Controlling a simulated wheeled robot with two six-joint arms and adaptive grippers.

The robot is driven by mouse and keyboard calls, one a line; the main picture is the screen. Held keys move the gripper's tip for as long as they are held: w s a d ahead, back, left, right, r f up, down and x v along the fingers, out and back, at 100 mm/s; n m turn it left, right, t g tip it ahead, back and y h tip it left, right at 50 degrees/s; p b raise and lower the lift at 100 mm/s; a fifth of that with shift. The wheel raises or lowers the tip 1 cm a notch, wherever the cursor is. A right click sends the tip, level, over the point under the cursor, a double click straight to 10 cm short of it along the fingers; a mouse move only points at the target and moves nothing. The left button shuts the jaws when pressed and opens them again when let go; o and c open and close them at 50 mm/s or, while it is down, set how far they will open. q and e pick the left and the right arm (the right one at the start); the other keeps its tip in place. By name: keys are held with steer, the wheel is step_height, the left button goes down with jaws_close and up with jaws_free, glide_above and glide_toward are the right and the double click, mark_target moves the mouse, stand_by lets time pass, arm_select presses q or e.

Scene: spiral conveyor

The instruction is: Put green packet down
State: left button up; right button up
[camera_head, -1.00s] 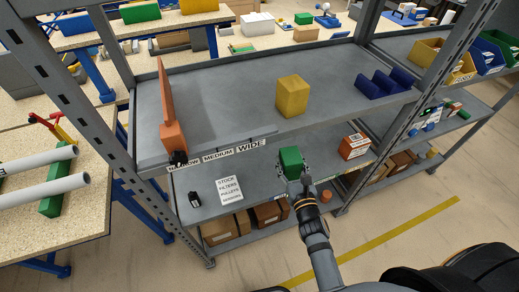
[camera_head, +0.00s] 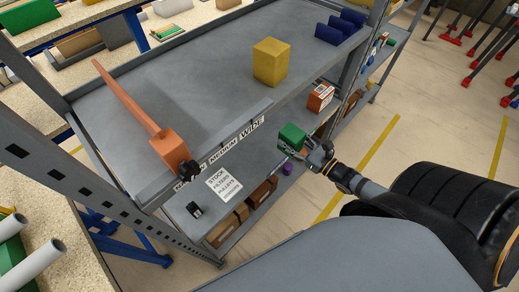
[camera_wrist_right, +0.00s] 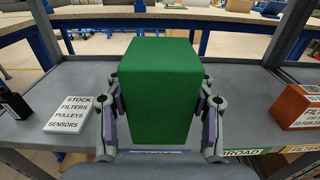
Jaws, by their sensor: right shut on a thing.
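The green packet (camera_head: 292,137) is a box-shaped green block. It also fills the middle of the right wrist view (camera_wrist_right: 160,90). My right gripper (camera_head: 308,150) is shut on it, with a finger pressed on each side; the fingers also show in the right wrist view (camera_wrist_right: 160,108). The packet is upright in the right wrist view, in front of or over the middle shelf (camera_wrist_right: 240,98). Whether its underside touches the shelf is hidden. My left gripper is not in view.
An orange-and-white box (camera_head: 320,97) stands on the shelf to the packet's right. A white sign (camera_head: 223,184) and a small black item (camera_head: 194,209) are to its left. The upper shelf holds a yellow block (camera_head: 271,62), an orange paddle-like thing (camera_head: 168,150) and blue holders (camera_head: 340,27).

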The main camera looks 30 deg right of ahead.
steer(key=shift+d, duration=0.3)
steer(key=w+a+f+b, duration=0.1)
steer(key=w+f+b, duration=0.2)
steer(key=w+b, duration=0.1)
steer(key=w+a+f+b, duration=0.2)
steer(key=w+f+b, duration=0.1)
steer(key=w+b, duration=0.1)
steer(key=w+a+f+b, duration=0.2)
steer(key=w+f+b, duration=0.1)
steer(key=w+b, duration=0.1)
steer(key=shift+w+a+f, duration=0.25)
steer(key=shift+w+f, duration=0.05)
step_height(320, 180, down, 3)
steer(key=shift+w+f+b, duration=0.1)
steer(key=shift+f+b, duration=0.1)
steer(key=shift+b, duration=0.25)
